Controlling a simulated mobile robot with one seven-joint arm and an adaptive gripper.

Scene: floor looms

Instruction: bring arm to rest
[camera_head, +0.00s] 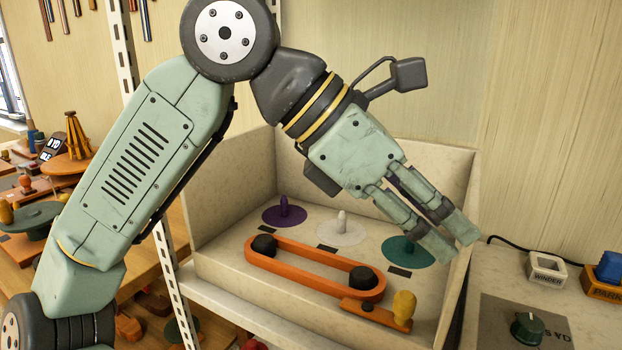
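My arm reaches from the lower left, bends at the top, and slopes down to the right. My gripper (452,240) hangs at the right side of an open beige box, in front of the teal disc (400,251). Its two fingers point down and right, seen at a slant. They lie close together in the picture, and the gap between the tips is unclear. I see nothing held between them. Whether the fingertips touch anything below cannot be told.
The beige box (225,197) holds an orange loop (313,283) around two black knobs, a purple disc (271,215), a white disc (327,233) and a yellow-knobbed lever (404,308). Right of it are a winder block (546,270), a park block (604,290) and a green dial (527,329).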

